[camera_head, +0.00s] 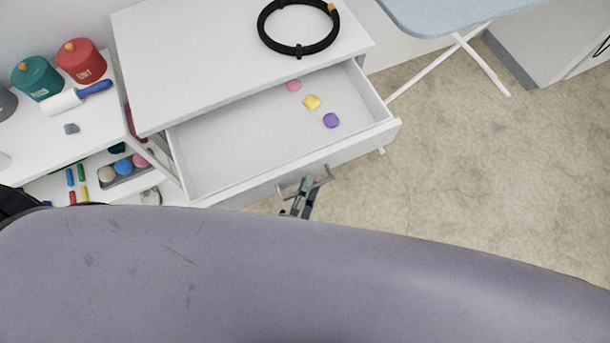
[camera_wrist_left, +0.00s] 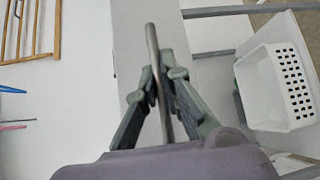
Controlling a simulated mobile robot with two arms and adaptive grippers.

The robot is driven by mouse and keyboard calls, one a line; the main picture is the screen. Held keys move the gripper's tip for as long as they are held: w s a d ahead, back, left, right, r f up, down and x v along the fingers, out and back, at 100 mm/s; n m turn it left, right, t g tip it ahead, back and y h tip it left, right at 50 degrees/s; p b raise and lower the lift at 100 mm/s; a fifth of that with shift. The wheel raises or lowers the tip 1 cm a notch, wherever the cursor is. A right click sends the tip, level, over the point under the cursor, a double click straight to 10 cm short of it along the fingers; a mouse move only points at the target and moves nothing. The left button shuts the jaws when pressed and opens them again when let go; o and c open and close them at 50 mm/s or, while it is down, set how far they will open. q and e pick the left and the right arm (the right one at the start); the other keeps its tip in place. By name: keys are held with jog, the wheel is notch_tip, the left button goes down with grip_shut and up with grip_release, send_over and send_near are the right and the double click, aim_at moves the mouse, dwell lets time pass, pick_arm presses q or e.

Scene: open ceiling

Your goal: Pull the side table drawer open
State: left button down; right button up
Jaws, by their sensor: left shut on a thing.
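The white side table (camera_head: 190,45) stands at the upper left of the head view. Its drawer (camera_head: 378,128) is pulled well out, with its inside showing. A pink, a yellow and a purple small object lie in the drawer near its right side. My left gripper (camera_head: 306,186) is at the drawer's front, shut on the metal bar handle (camera_head: 325,176). In the left wrist view the handle (camera_wrist_left: 152,50) runs between the two fingers of the gripper (camera_wrist_left: 163,85). My large grey arm link hides the lower part of the head view. My right gripper is not in view.
An ironing board (camera_head: 450,12) stands at upper right. A white basket (camera_wrist_left: 282,85) shows in the wrist view. Floor at right is clear.

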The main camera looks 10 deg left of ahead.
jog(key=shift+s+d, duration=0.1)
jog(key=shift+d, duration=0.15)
pick_arm(q)
jog(key=c, duration=1.7)
grip_release()
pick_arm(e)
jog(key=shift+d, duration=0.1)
pick_arm(q)
jog(key=v, duration=1.2)
